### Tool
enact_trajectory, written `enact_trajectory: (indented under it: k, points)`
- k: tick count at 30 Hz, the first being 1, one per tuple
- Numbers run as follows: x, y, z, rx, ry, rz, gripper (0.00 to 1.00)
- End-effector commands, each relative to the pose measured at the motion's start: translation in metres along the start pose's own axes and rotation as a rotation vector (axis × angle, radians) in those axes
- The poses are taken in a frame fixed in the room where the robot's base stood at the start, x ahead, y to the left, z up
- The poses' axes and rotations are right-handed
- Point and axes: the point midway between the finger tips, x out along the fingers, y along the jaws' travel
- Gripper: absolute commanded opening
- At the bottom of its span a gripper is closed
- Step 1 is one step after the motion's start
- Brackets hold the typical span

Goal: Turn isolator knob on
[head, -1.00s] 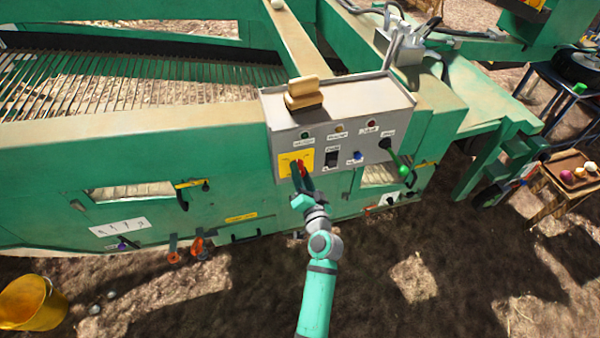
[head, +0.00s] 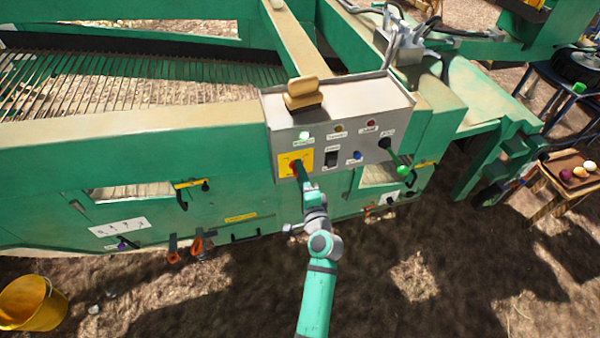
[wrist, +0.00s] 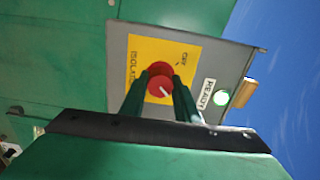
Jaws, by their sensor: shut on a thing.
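The red isolator knob (wrist: 160,86) sits on a yellow plate (wrist: 152,48) marked ISOLATOR, on the grey control box. It also shows in the head view (head: 294,167), partly hidden by my gripper (head: 299,172). In the wrist view my gripper (wrist: 158,90) is shut on the knob, one dark green finger on each side. The knob's white pointer mark points to the lower right in the wrist view, away from the small label by the plate's right edge.
The grey control box (head: 345,105) carries other lights, a black switch (head: 332,157), a blue button (head: 355,156) and a green-tipped lever (head: 402,170). A wooden-handled brush (head: 303,94) lies on top. A yellow bucket (head: 30,304) stands at lower left. Ground before the machine is mostly clear.

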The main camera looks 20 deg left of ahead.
Motion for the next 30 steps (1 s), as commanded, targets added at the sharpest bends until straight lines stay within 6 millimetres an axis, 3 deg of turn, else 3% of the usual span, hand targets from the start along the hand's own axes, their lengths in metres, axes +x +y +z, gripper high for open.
enact_trajectory:
  k: [17,18,20,30]
  points:
    - [0.0002,0.0007,0.0018,0.034,-0.003,0.001,0.06]
    - [0.0002,0.0007,0.0018,0.034,-0.003,0.001,0.33]
    - [0.0002,0.0006,0.0016,0.034,-0.003,0.001,0.47]
    - [-0.0019,0.0005,0.0004,0.033,-0.001,0.001,0.47]
